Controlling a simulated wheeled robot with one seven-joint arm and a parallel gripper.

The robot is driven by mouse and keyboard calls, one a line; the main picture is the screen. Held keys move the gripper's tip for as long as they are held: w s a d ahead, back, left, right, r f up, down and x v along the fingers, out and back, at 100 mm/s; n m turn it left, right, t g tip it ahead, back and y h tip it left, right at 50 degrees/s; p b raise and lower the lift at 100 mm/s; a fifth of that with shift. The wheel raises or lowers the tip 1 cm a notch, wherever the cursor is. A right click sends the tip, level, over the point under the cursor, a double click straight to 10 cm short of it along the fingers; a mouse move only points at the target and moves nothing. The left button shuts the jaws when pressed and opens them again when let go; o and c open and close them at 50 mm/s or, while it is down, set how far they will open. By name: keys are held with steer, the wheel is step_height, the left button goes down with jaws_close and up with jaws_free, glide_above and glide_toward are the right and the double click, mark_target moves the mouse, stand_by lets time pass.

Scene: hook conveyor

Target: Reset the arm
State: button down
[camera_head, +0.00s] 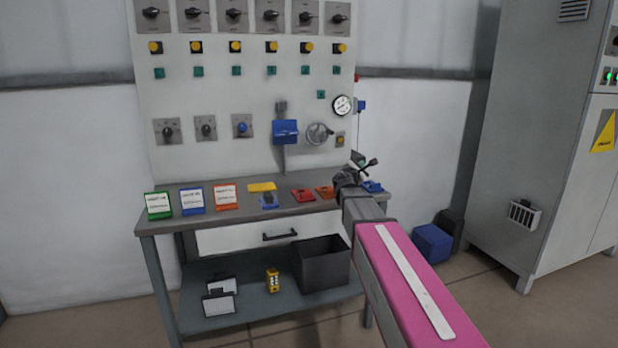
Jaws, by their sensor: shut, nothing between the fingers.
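My arm (405,285), pink with a white strip, reaches from the lower right toward the workbench. My gripper (356,172) is a small dark shape at its far end, over the right part of the bench top. It is shut and holds nothing. The arm hides part of the bench's right side.
The workbench (245,222) carries coloured label stands and red, orange and blue pieces. A control panel (245,110) with knobs rises behind it. A black bin (322,268) sits on the lower shelf. A blue box (432,243) and grey cabinet (535,130) stand right.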

steer(key=s+d+f+m+g+y, duration=0.1)
steer(key=s+d+f+m+g, duration=0.2)
steer(key=s+f+m+g, duration=0.65)
steer(key=s+d+f+m+g+y, duration=0.1)
steer(key=s+d+f+m, duration=0.45)
steer(key=f, duration=0.85)
steer(key=s+a+f+m+g+y, duration=0.3)
steer(key=s+f, duration=0.3)
steer(key=s, duration=0.3)
steer(key=s+a+f+m+g+y, duration=0.3)
steer(key=s+a+f, duration=0.3)
steer(key=s, duration=0.4)
steer(key=shift+s+a+f+m+y, duration=0.2)
steer(key=shift+a+f+m+y, duration=0.1)
steer(key=shift+f+m+y, duration=0.3)
